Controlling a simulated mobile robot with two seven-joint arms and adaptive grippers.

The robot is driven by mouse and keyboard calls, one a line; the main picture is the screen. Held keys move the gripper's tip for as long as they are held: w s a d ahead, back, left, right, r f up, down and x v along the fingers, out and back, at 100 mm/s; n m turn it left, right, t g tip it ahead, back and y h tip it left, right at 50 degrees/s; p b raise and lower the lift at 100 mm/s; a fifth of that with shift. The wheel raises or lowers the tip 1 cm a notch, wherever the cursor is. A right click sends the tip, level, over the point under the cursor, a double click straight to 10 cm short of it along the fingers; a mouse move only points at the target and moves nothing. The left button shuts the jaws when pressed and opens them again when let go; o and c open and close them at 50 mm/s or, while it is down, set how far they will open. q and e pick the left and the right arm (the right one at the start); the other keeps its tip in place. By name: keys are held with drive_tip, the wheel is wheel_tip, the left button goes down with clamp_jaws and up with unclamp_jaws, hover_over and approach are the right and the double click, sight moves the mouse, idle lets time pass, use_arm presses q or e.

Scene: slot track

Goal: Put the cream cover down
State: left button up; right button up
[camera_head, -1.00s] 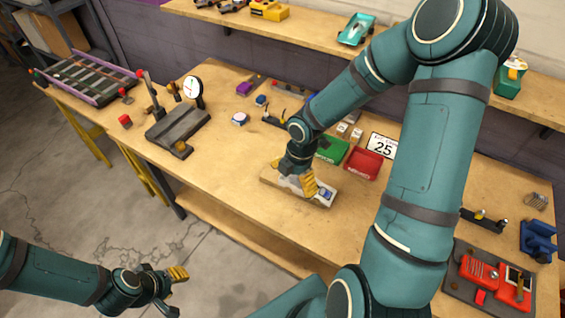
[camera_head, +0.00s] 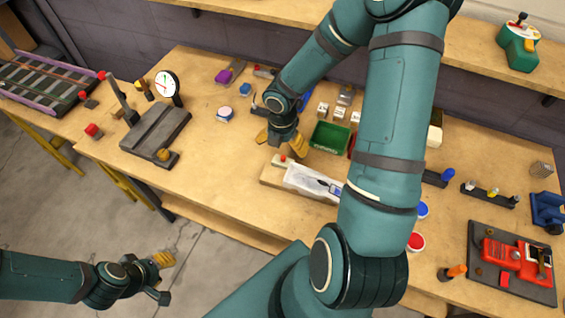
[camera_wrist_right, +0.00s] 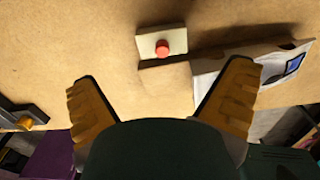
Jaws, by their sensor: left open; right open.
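A small cream cover (camera_head: 283,160) with a red knob sits at the left end of a pale wooden block (camera_head: 270,180) on the bench. The cover also shows in the right wrist view (camera_wrist_right: 150,46), lying flat and apart from my fingers. My left gripper (camera_head: 164,278) is open and empty, off the bench's front edge.
A green bin (camera_head: 330,138) stands right behind the block. A grey stand with a dial gauge (camera_head: 166,85) is at the left.

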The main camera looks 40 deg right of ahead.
sight(283, 156)
wheel_tip(283, 156, down, 2)
drive_tip(key=shift+w+f, duration=0.1)
drive_tip(key=shift+f, duration=0.1)
drive_tip(key=shift+f+b, duration=0.4)
drive_tip(key=shift+f, duration=0.05)
drive_tip(key=f+b, duration=0.1)
drive_tip(key=f, duration=0.3)
drive_tip(key=shift+s+d+f+b, duration=0.2)
drive_tip(key=shift+f+b, duration=0.1)
drive_tip(key=shift+b, duration=0.1)
drive_tip(key=c, duration=0.8)
drive_tip(key=shift+c, duration=0.4)
drive_tip(key=shift+r, duration=0.15)
wheel_tip(283, 156, up, 9)
drive_tip(key=p, duration=0.3)
drive_tip(key=shift+p, duration=0.3)
drive_tip(key=shift+r, duration=0.45)
drive_tip(key=shift+a, duration=0.15)
